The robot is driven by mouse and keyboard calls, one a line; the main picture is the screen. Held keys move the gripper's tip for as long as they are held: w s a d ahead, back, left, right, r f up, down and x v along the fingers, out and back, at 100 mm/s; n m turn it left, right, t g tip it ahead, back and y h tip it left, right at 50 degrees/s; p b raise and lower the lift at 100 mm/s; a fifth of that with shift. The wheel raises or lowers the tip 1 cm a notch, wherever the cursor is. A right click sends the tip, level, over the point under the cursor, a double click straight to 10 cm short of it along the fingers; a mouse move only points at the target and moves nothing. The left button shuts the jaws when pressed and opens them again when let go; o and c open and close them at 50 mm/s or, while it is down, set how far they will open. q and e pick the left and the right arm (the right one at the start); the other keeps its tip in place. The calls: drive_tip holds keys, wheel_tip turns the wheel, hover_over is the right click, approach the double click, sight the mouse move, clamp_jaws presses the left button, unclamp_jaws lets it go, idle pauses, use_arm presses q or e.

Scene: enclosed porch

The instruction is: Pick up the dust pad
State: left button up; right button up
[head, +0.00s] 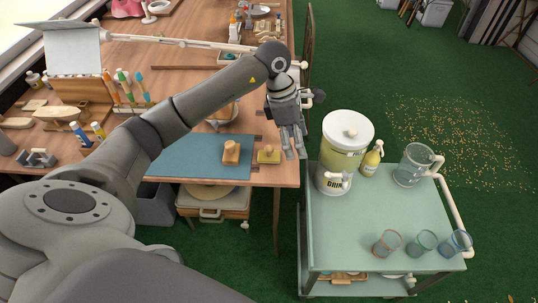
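My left gripper (294,156) points down just right of the pad, near the bench's right edge. Its two fingers show a gap with nothing seen between them. It looks apart from the pad, though its height is hard to judge. My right gripper is not in view.
A green cart (400,212) stands right of the bench, with a large drink dispenser (345,150), yellow bottle (372,158), pitcher (414,165) and several glasses (422,243). Handled tools (125,85) crowd the bench's left. Wood shavings (455,140) litter the green floor.

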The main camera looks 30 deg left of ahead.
sight(269, 148)
use_arm(q)
drive_tip(key=a+y, duration=0.1)
drive_tip(key=a, duration=0.1)
drive_tip(key=a+r+y, duration=0.1)
drive_tip(key=a, duration=0.2)
drive_tip(key=a+y, duration=0.1)
drive_tip(key=a, duration=0.2)
drive_tip(key=shift+s+r+g, duration=0.3)
drive_tip(key=shift+g, duration=0.1)
drive_tip(key=shift+a+f+n, duration=0.1)
drive_tip(key=shift+f+n, duration=0.2)
wheel_tip(269, 148, down, 4)
drive_tip(key=shift+f, duration=0.25)
wheel_tip(269, 148, down, 6)
drive_tip(key=shift+w+r+p, duration=0.15)
drive_tip(key=shift+r+p, duration=0.05)
drive_tip(key=shift+p, duration=0.55)
drive_tip(key=shift+c, duration=0.2)
drive_tip(key=c, duration=0.9)
